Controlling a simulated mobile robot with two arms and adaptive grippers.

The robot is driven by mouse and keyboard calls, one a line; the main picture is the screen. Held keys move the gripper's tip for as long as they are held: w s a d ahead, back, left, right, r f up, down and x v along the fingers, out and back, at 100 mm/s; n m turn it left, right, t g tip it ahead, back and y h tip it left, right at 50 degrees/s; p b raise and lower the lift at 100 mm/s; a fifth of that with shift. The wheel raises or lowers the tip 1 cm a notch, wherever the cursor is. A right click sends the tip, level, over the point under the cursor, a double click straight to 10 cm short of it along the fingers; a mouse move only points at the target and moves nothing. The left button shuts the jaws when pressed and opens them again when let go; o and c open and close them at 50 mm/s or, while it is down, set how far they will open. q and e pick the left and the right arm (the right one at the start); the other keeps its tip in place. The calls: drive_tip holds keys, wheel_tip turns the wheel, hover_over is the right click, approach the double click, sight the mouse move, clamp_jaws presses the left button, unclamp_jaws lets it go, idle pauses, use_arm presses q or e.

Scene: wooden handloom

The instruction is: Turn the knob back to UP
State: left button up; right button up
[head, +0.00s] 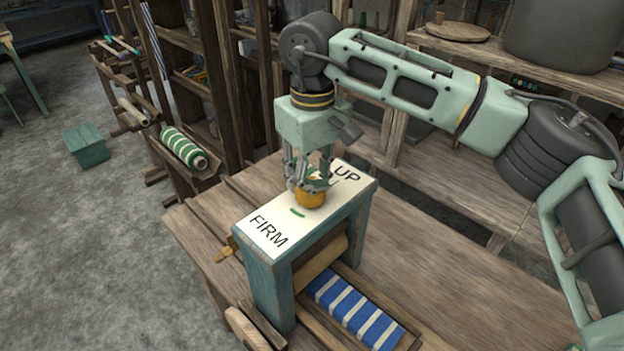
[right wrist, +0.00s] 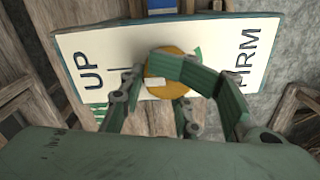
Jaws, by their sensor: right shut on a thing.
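The round orange-yellow knob (head: 312,199) sits on a white label plate (head: 269,222) on top of a teal wooden stand. The plate reads UP at its far right end and FIRM at its near left end. My right gripper (head: 309,184) comes down from above with its fingers shut around the knob. In the right wrist view the knob (right wrist: 159,62) shows between the fingers, with a small pale patch on it; UP is to the left and FIRM to the right. The fingers partly hide the knob, so its exact pointing is unclear. My left gripper is out of view.
The stand (head: 262,280) is on a wooden loom table (head: 450,285). Blue-and-white striped cloth (head: 355,312) lies below the stand. A green-and-white roll (head: 184,148) is at the left, and wooden shelves stand behind. The table's right side is clear.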

drive_tip(key=shift+s+a+f+n, duration=0.1)
drive_tip(key=shift+s+f+n, duration=0.1)
drive_tip(key=shift+n, duration=0.35)
drive_tip(key=shift+s+f+n, duration=0.1)
drive_tip(key=shift+f+n, duration=0.1)
drive_tip(key=shift+n, duration=0.35)
clamp_jaws()
drive_tip(key=o, duration=1)
unclamp_jaws()
drive_tip(key=shift+s, duration=0.1)
drive_tip(key=shift+o, duration=1.3)
drive_tip(key=shift+s+r, duration=0.2)
drive_tip(key=shift+r, duration=0.1)
drive_tip(key=shift+d, duration=0.25)
drive_tip(key=shift+w+a, duration=0.15)
drive_tip(key=shift+w, duration=0.05)
